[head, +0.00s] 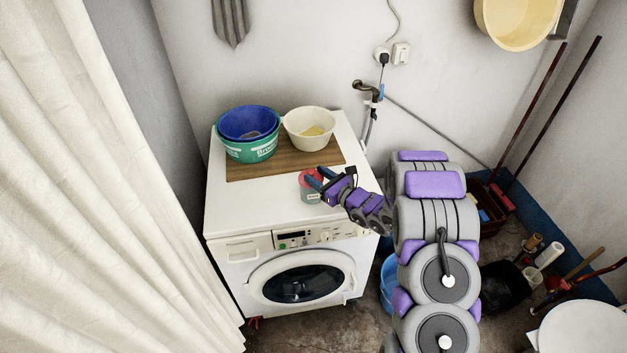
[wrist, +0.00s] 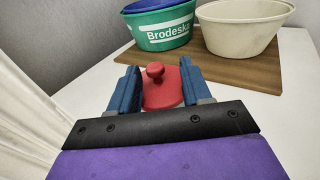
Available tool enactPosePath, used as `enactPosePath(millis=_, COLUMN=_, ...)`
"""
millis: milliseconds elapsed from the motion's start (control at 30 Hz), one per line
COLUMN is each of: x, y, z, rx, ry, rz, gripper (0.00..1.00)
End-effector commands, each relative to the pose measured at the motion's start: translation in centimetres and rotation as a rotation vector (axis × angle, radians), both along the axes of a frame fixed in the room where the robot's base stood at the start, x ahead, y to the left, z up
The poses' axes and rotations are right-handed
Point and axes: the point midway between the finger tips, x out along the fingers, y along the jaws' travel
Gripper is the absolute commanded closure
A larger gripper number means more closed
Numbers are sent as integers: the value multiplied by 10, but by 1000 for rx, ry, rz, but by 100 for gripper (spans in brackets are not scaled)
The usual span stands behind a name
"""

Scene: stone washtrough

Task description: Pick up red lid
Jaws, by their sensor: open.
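The red lid (wrist: 163,90) has a round knob on top and shows between the two blue fingers of my gripper (wrist: 158,88) in the wrist view. Contact between fingers and lid cannot be made out.
A brown board (head: 262,166) lies behind the lid. A green tub (head: 250,152) with a blue bowl (head: 248,122) in it and a cream bowl (head: 310,127) stand on it. A white curtain (head: 90,180) hangs at left. The machine top's left front is clear.

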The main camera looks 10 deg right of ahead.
Motion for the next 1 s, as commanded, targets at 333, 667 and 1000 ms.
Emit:
enactPosePath(millis=333, x=20, y=10, z=0, rx=5, ry=-2, rz=1, gripper=52)
enactPosePath(millis=667, x=20, y=11, z=-1, rx=3, ry=-1, rz=1, gripper=71)
enactPosePath(millis=1000, x=20, y=12, z=-1, rx=3, ry=-1, rz=1, gripper=100)
